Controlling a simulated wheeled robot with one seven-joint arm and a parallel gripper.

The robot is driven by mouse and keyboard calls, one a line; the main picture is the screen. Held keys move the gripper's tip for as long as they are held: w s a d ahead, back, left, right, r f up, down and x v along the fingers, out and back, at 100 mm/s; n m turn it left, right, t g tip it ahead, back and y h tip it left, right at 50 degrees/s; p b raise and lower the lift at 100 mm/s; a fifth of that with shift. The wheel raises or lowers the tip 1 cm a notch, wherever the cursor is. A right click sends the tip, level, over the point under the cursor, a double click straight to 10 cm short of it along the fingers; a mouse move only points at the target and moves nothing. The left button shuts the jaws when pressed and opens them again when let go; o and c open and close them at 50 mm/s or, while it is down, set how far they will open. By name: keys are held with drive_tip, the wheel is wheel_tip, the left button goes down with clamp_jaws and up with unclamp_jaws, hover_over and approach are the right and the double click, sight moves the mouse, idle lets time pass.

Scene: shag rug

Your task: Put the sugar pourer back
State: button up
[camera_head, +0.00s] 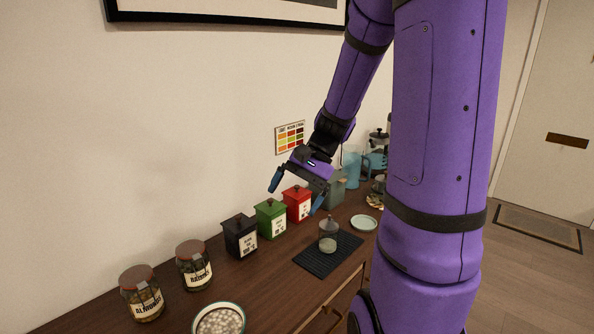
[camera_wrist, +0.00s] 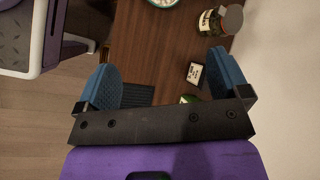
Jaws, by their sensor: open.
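The sugar pourer (camera_head: 328,236), a small clear vessel with a grey top and pale contents, stands upright on a dark ribbed mat (camera_head: 316,264) on the wooden sideboard. My gripper (camera_head: 296,191) is open, with nothing seen between its blue fingers. In the head view it is above the red and green canisters, up and left of the pourer and apart from it. In the wrist view my open fingers (camera_wrist: 161,62) spread over the sideboard, and part of the mat (camera_wrist: 138,96) shows beside the left finger. The pourer is not visible in that view.
Black (camera_head: 239,236), green (camera_head: 270,218) and red (camera_head: 298,204) canisters line the wall. Almond (camera_head: 142,293) and raisin (camera_head: 194,265) jars and a bowl (camera_head: 219,319) stand at the left. A pale saucer (camera_head: 363,223) lies right of the mat. A blue jug (camera_head: 353,170) stands behind.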

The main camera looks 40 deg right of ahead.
drive_tip(key=s+a+r+n+t+h, duration=0.4)
drive_tip(key=s+a+r+n+h, duration=0.3)
drive_tip(key=s+a+r+n, duration=0.3)
drive_tip(key=shift+s+r+n, duration=0.6)
drive_tip(key=shift+s+r, duration=0.3)
drive_tip(key=shift+r, duration=0.6)
drive_tip(key=shift+a, duration=0.1)
